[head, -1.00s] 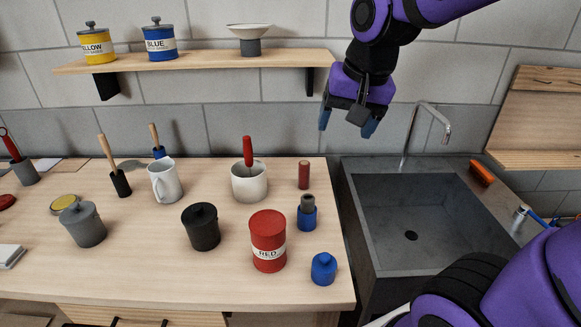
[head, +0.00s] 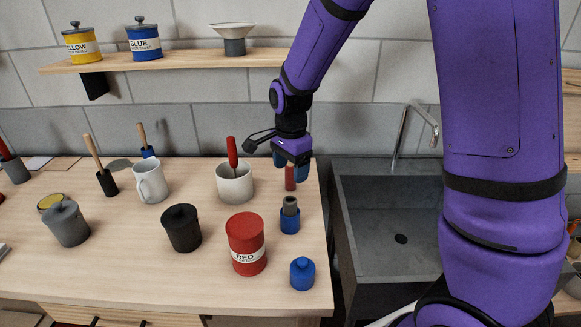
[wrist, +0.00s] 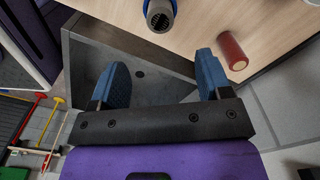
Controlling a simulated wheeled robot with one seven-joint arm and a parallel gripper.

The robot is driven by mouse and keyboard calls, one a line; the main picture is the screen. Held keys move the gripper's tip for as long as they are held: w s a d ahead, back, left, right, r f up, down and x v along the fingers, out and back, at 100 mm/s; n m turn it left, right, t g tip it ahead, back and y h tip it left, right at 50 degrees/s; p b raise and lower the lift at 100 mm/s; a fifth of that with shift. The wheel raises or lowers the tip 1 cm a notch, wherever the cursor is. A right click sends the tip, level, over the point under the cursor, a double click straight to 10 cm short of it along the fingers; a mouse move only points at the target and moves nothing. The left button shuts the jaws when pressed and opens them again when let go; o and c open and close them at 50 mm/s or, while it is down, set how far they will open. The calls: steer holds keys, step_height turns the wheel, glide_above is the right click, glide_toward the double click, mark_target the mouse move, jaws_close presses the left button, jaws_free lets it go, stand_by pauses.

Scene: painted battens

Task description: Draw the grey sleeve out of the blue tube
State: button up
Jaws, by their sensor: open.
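The blue tube (head: 290,223) stands upright on the right part of the wooden counter. The grey sleeve (head: 290,206) sticks up out of its top. In the wrist view the grey sleeve (wrist: 160,16) shows end-on at the top edge, with a little of the blue tube (wrist: 174,5) around it. My gripper (head: 289,165) is behind and above the tube in the head view, next to a dark red cylinder (head: 290,180). In the wrist view my gripper (wrist: 160,82) has its two blue fingers wide apart with nothing between them.
The dark red cylinder also shows in the wrist view (wrist: 232,52), close to one finger. A red canister (head: 246,245), a small blue bottle (head: 302,274) and a white mug with a red-handled tool (head: 235,184) surround the tube. The sink (head: 400,225) lies to the right.

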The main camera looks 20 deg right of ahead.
mark_target(290, 199)
step_height(290, 199, down, 11)
stand_by(0.6)
steer(key=shift+c, duration=0.2)
steer(key=c, duration=1)
steer(key=shift+r, duration=3.9)
steer(key=shift+r, duration=0.15)
steer(key=shift+r, duration=1.35)
